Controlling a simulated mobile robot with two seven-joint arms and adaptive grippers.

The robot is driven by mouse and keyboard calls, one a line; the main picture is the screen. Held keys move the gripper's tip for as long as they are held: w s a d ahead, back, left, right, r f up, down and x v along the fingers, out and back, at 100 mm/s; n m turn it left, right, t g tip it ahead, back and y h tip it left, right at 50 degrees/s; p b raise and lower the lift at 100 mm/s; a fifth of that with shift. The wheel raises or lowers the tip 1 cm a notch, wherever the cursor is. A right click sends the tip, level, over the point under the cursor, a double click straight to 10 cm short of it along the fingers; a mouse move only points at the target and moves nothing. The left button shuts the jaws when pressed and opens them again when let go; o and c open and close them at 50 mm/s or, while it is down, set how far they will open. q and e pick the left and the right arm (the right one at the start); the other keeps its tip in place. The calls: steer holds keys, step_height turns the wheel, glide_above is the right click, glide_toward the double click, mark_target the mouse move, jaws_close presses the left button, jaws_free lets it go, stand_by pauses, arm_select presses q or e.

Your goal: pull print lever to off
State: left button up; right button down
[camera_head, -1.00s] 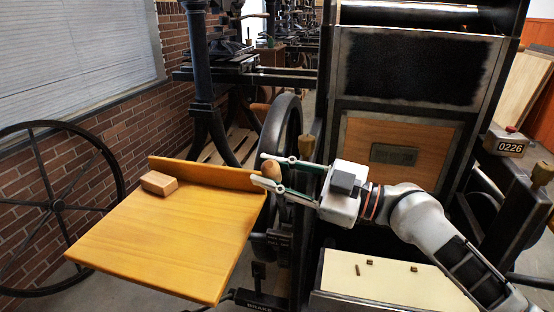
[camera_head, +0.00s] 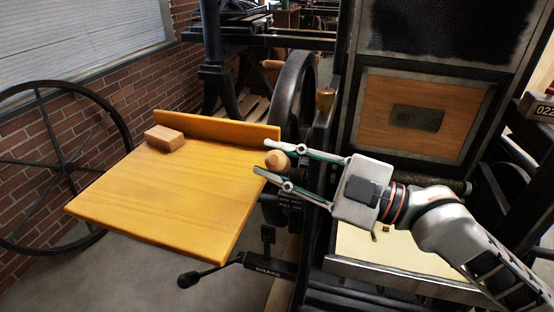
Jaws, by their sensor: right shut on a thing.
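A round wooden knob (camera_head: 278,160), which looks like the print lever's handle, is at the right edge of the yellow wooden board. My right gripper (camera_head: 263,157) reaches in from the right. Its two fingers lie on the far and near sides of the knob, and it is shut on it. The shaft under the knob is mostly hidden by the gripper and the board. A small dark label (camera_head: 289,204) with white text sits below the gripper, too small to read surely. My left gripper is not in view.
The yellow board (camera_head: 180,195) carries a wooden block (camera_head: 165,138). A brake pedal (camera_head: 265,268) juts out below. A dark wheel (camera_head: 297,100) stands behind the knob, and a large spoked wheel (camera_head: 68,168) at left. A cream tray (camera_head: 360,245) lies under my right arm.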

steer(key=c, duration=1.7)
jaws_free()
steer(key=shift+s+a+f, duration=0.1)
steer(key=shift+s+f, duration=0.15)
steer(key=shift+f, duration=0.1)
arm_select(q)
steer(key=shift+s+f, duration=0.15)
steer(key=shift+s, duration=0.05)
arm_select(e)
steer(key=shift+w+r, duration=0.1)
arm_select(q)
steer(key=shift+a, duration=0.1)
arm_select(e)
steer(key=shift+r, duration=0.25)
step_height(320, 180, up, 10)
steer(key=shift+f, duration=0.25)
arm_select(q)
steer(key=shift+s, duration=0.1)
